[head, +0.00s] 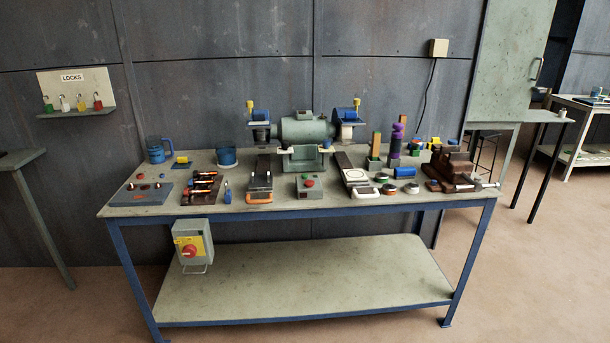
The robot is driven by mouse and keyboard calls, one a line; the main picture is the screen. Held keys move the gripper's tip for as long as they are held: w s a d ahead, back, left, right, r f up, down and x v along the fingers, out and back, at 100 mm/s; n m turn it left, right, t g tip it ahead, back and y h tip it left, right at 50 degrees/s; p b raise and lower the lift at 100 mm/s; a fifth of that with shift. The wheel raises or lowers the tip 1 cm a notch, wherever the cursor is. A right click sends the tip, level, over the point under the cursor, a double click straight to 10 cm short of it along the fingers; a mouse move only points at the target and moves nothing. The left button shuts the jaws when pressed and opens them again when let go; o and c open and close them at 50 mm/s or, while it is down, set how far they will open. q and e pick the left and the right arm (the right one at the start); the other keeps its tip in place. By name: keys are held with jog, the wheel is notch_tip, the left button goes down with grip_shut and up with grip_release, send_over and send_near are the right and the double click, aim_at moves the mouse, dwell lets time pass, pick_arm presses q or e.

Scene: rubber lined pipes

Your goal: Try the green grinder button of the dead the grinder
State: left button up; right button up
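The bench grinder (303,128) stands at the back middle of the workbench, grey-green with a blue guard at each end. In front of it a small grey-green switch box (310,191) sits near the bench's front edge. A red button (309,183) shows on its top; the green button is too small to make out clearly. A grey isolator box (205,238) with a red knob (190,251) on a yellow plate hangs below the bench's front left edge. The knob's setting cannot be told. Neither of my grippers is in view.
The workbench (230,205) carries clamps, tools and a brown vise (455,170) at right. Blue mugs (156,150) stand at back left. Coloured padlocks (81,103) hang on a wall rack labelled LOCKS. The lower shelf (300,280) is bare. A cable runs from a wall box (439,48).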

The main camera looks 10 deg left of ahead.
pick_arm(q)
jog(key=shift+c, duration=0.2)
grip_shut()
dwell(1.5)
